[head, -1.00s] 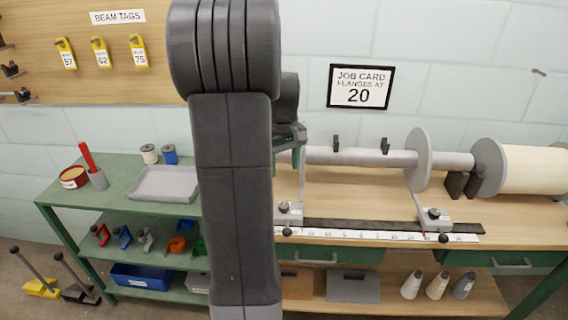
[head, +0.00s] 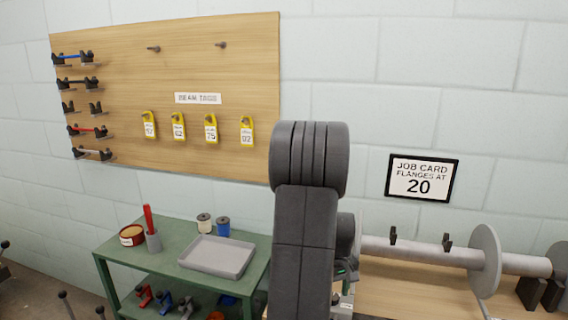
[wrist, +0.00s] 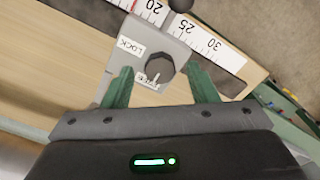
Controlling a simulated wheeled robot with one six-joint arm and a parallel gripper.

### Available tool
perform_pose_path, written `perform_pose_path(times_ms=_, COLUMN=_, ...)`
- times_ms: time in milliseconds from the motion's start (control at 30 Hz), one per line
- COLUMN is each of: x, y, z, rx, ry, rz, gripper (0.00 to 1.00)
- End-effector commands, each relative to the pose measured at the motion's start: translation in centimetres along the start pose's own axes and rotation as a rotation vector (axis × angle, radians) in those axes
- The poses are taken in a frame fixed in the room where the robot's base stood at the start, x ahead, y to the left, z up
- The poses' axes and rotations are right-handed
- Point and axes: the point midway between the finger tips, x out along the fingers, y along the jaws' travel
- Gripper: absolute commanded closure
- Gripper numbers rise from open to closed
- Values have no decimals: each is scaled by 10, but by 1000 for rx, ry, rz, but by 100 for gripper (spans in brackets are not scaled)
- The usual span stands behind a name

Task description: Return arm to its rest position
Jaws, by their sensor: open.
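My gripper (wrist: 162,88) shows in the wrist view with its two green fingers spread apart and nothing held between them. Beyond the fingertips is a grey sliding block (wrist: 148,52) with a LOCK label and a dark knob (wrist: 160,68). The block sits on a white ruler scale (wrist: 215,48); I cannot tell whether a finger touches it. In the head view my arm stands upright in the middle, and my gripper (head: 346,272) is mostly hidden behind it, above the bench.
A wooden bench (head: 400,298) carries a grey beam with a flange disc (head: 485,262). A job card (head: 421,178) reading 20 hangs on the wall. At left is a green cart with a grey tray (head: 217,257). A pegboard (head: 190,60) holds several yellow tags.

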Motion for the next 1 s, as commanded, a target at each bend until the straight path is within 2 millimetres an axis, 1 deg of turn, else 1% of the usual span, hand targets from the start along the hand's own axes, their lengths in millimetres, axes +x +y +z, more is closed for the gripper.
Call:
perform_pose_path(times_ms=100, x=9, y=0, z=0, rx=0, ry=0, rz=0, gripper=47)
perform_pose_path(times_ms=567, x=6, y=0, z=0, rx=13, ry=2, rz=1, gripper=47)
perform_pose_path(times_ms=667, x=-1, y=0, z=0, rx=2, ry=2, rz=1, gripper=47)
perform_pose_path(times_ms=767, x=-15, y=0, z=-1, rx=0, ry=5, rz=3, gripper=47)
perform_pose_path(times_ms=1000, x=-62, y=1, z=-1, rx=-1, ry=6, rz=3, gripper=47)
